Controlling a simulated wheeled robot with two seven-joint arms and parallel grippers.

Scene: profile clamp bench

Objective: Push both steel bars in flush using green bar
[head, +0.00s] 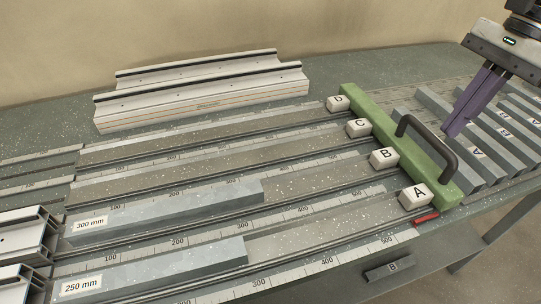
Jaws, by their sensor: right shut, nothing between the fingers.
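A steel bar labelled 300 mm (175,207) lies in the lane of block B, and a steel bar labelled 250 mm (165,266) in the lane of block A. Their left ends are close to pale slotted profiles; I cannot tell if they touch. The green bar (365,118) lies across the lanes' right ends beside the letter blocks, well apart from the steel bars. Its black handle (447,153) stands up at its near part. My right gripper (452,130) has purple fingers, shut and empty, and shows just behind the handle. My left gripper is out of view.
Pale profiles (23,236) stand at the lower left. A long white rail (205,98) lies at the back. Several grey lettered bars (480,140) lie right of the green bar. A red piece (426,219) is near block A (416,197). The lanes between steel bars and blocks are clear.

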